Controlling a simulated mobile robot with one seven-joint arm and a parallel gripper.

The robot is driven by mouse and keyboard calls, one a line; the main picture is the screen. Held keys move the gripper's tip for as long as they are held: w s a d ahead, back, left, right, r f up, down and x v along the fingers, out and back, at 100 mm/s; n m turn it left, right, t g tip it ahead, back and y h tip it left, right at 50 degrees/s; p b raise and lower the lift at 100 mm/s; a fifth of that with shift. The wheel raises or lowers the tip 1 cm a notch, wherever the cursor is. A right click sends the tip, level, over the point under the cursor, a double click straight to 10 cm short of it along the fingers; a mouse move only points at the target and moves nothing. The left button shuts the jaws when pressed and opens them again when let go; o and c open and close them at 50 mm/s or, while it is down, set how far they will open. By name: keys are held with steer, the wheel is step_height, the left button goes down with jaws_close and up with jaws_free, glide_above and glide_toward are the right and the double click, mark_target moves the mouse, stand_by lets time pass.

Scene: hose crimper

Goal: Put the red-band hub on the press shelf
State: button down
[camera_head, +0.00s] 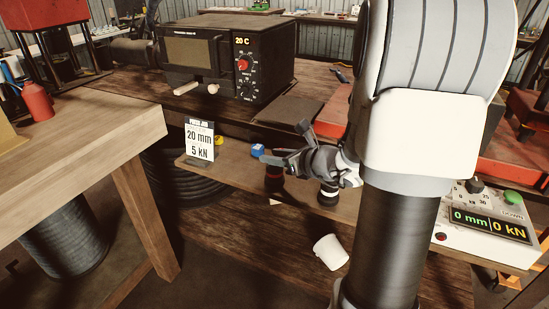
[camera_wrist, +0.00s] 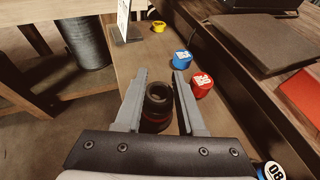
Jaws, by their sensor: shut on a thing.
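The red-band hub (camera_wrist: 157,100) is a dark, ringed cylinder with a red band low on its side. It stands upright between the two fingers of my gripper (camera_wrist: 161,80) in the wrist view. In the head view the hub (camera_head: 274,180) hangs below the fingertips of my gripper (camera_head: 272,160), which is shut on it. The press shelf is the narrow wooden board (camera_head: 235,163), with the hub over or on it. I cannot tell whether the hub's base touches the board. The arm hides part of the board.
A card reading 20 mm, 5 kN (camera_head: 199,142) stands at the board's left end. Yellow (camera_wrist: 159,26), blue (camera_wrist: 181,60) and red (camera_wrist: 201,84) pieces lie along the board. A dark cylinder (camera_head: 328,194) shows under my wrist. A white cup (camera_head: 331,252) lies lower down.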

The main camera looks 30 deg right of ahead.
steer(key=c, duration=0.5)
jaws_free()
steer(key=p+v, duration=0.2)
steer(key=v, duration=1)
steer(key=shift+a, duration=0.1)
